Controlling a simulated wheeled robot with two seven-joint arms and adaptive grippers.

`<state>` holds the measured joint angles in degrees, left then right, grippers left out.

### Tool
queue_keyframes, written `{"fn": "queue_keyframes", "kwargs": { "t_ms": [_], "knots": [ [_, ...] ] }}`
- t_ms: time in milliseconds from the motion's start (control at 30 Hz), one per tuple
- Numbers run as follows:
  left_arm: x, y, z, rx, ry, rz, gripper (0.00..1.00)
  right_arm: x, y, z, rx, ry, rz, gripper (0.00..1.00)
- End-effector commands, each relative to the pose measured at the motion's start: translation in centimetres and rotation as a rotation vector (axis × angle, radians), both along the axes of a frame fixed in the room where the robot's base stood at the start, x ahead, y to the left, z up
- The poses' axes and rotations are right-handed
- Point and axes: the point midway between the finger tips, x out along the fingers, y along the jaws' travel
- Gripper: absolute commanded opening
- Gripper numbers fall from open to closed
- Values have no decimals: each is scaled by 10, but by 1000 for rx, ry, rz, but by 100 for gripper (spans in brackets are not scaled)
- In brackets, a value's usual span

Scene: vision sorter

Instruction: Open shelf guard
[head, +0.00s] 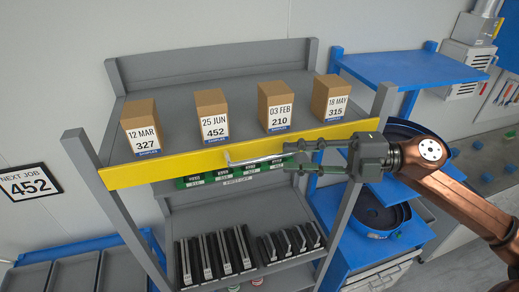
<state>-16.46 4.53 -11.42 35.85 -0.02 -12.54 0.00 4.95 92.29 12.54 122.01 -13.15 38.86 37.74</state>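The shelf guard is a yellow bar (180,167) across the front of the upper grey shelf, in the head view. It spans from the left post to the right post, in front of the boxes. A pale handle (255,159) sits at its middle. My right gripper (288,157) comes in from the right. Its two fingers are apart, one above the other, with the tips near the handle's right end. Whether they touch the handle or the bar I cannot tell. My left gripper is not in view.
Several brown labelled boxes (214,115) stand on the upper shelf (180,105). Green modules (194,181) hang below the guard, and black units (208,257) stand lower. A blue rack (405,68) is at right. A "NEXT JOB 452" sign (28,183) hangs at left.

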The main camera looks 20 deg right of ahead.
Motion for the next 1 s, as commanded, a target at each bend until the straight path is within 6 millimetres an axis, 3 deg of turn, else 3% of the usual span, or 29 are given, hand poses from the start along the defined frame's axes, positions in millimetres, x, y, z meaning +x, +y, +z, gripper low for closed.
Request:
{"fn": "queue_keyframes", "kwargs": {
  "t_ms": [300,467,700,1000],
  "knots": [
    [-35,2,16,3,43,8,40,9,27,3,1,-5,0,26],
    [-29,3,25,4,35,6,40,14,42,1,0,-4,1,26],
    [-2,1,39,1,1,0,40,22,60,-1,1,-3,1,26],
    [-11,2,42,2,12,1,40,25,69,-5,0,-2,0,26]
  ]
}}
